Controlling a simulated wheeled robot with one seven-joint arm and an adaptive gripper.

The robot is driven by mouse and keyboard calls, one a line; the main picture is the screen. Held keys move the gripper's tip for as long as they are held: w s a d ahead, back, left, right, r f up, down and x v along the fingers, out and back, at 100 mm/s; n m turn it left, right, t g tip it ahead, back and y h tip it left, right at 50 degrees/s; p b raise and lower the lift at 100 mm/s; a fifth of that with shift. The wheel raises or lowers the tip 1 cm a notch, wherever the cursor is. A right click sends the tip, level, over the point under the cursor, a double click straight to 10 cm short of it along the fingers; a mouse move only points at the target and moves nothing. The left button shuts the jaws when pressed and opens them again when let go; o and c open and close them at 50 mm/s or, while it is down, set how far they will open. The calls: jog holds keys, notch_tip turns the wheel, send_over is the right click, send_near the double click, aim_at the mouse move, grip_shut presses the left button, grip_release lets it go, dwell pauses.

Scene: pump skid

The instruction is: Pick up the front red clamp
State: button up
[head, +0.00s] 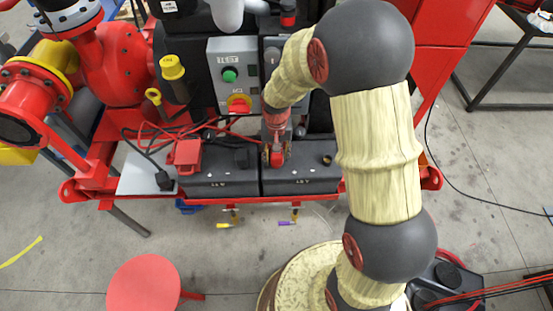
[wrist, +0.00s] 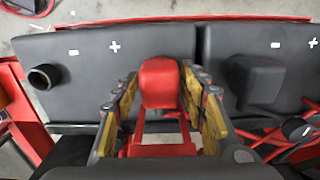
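The red clamp (head: 277,158) is at the inner end of the right-hand black battery (head: 305,182), by the gap between two batteries. In the wrist view its red block (wrist: 160,82) lies between my fingertips, with a red frame-like part (wrist: 158,150) behind it. My gripper (head: 277,150) points down at the clamp. In the wrist view the fingers of my gripper (wrist: 160,80) lie close along both sides of the block and appear to touch it. The clamp's underside is hidden, so I cannot tell whether it rests on the battery.
A black boxy cover (head: 240,157) is on the left-hand battery (head: 220,185). A red block (head: 186,155) with red cables lies left of it. A black terminal post (head: 327,160) stands at right. The control box (head: 233,75) is behind. A red stool (head: 144,284) stands on the floor.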

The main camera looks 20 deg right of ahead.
jog(key=c, duration=1)
grip_shut()
jog(key=shift+r+p, duration=0.3)
jog(key=shift+r, duration=0.2)
notch_tip(320, 180, up, 2)
jog(key=shift+r+p, duration=0.25)
jog(key=shift+p, duration=0.45)
jog(key=s+r+p, duration=0.4)
jog(key=s+r, duration=0.5)
jog(key=s, duration=0.5)
jog(key=shift+r, duration=0.25)
jog(key=shift+w, duration=0.1)
